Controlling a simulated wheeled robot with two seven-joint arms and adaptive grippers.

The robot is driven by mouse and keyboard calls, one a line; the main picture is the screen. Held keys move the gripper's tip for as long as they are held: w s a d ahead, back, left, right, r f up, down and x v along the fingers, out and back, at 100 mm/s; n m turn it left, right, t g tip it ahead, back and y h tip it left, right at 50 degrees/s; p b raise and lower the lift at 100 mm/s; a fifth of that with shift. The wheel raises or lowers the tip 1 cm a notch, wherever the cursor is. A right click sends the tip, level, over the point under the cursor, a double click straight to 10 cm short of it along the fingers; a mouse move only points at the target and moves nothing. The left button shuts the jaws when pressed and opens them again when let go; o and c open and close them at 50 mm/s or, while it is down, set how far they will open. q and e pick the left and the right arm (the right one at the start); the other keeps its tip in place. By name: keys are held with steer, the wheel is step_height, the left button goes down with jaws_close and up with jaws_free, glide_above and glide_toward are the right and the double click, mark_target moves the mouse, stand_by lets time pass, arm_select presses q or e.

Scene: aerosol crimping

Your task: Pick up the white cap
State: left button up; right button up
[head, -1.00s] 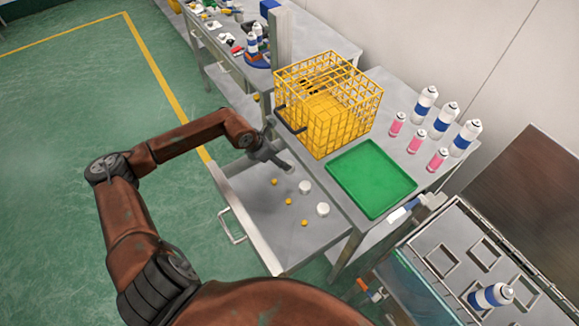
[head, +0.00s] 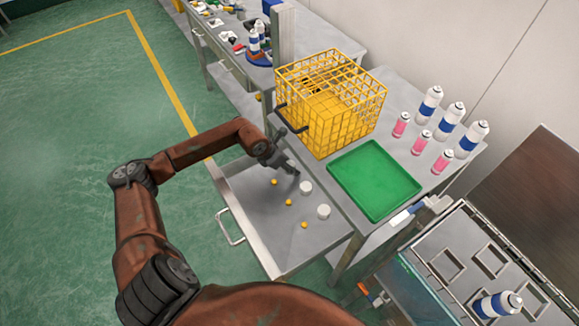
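Two white caps lie in the open metal drawer: a farther white cap (head: 306,187) and a nearer white cap (head: 323,211). My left gripper (head: 292,168) hangs over the far end of the drawer, just behind and left of the farther cap. It appears apart from that cap. Its fingers are dark and small here, so I cannot tell whether they are open or shut. My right gripper is not in view.
Several small yellow pieces (head: 289,202) lie in the drawer (head: 262,222) near the caps. Above it, the table holds a yellow wire basket (head: 330,105), a green tray (head: 374,180), and pink and white-blue cans (head: 429,103). The table edge borders the drawer's right side.

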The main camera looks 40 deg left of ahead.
arm_select(q)
steer(key=c, duration=0.5)
